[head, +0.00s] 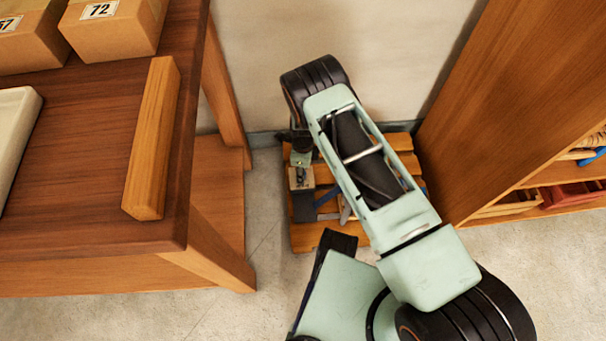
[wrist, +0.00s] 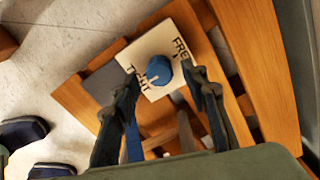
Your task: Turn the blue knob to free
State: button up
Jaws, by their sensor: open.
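The blue knob (wrist: 159,69) sits on a cream plate (wrist: 177,40) marked TIGHT on its left and FREE at its upper right. A pale mark on the knob lies on its lower left side, nearer TIGHT. My gripper (wrist: 161,76) is open, with one dark finger on each side of the knob in the wrist view. I cannot tell whether either finger touches it. In the head view my gripper (head: 300,150) hangs over the plate (head: 299,180), and the knob cannot be made out there.
The plate is on a slatted wooden piece (head: 306,237) low near the floor, against the wall. A wooden bench (head: 100,240) with boxes (head: 115,30) stands to the left. A wooden shelf unit (head: 520,90) stands close on the right. Bare floor (head: 215,315) shows between them.

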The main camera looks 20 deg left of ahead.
jog(key=shift+f, duration=0.7)
grip_shut()
